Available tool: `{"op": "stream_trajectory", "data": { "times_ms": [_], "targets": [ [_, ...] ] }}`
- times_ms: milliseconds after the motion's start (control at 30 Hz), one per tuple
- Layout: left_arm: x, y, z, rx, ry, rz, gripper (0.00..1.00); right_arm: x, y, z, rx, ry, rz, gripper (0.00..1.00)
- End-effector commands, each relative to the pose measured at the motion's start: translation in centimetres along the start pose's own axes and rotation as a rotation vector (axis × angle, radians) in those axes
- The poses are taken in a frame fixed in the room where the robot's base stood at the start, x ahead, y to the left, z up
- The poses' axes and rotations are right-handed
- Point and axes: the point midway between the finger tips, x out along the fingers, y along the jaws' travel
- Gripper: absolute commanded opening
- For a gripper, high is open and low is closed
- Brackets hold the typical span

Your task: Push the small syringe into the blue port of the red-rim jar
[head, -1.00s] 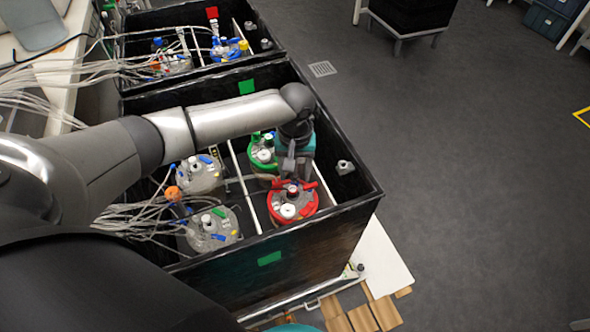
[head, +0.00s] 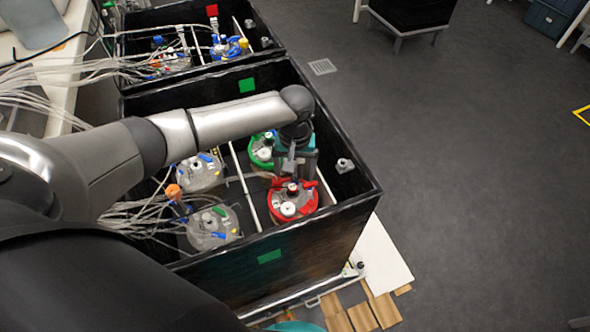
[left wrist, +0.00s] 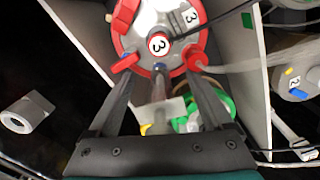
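The red-rim jar (head: 298,208) stands in the front right part of the black box. It also shows at the top of the left wrist view (left wrist: 196,62), with its blue port (left wrist: 158,67) facing my gripper. The small syringe (left wrist: 158,90) is between my left fingers, its tip end at the blue port; whether it is fully seated I cannot tell. My left gripper (head: 293,172) is over the jar. In the left wrist view its fingers (left wrist: 160,76) stand apart on both sides of the syringe, with gaps. My right gripper is not in view.
A green-rim jar (head: 260,156) stands just behind. Two more jars (head: 208,240) with tubes stand to the left. The box wall (head: 345,225) rises close on the right and front. A small pale fitting (head: 345,165) is near the right wall.

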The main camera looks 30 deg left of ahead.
Motion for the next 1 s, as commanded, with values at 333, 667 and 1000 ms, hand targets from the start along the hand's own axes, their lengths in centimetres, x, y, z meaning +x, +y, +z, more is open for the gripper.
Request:
{"op": "stream_trajectory", "data": {
  "times_ms": [333, 667, 1000],
  "targets": [
    [0.0, 0.0, 0.0, 0.0, 0.0, 0.0, 0.92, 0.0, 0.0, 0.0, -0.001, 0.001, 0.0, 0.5],
    [-3.7, 0.1, -0.1, 0.0, 0.003, 0.003, 0.92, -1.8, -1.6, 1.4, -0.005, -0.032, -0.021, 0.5],
    [-11.7, 0.1, -0.1, 0.0, 0.002, 0.003, 0.92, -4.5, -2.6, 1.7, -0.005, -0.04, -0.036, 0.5]
  ]
}}
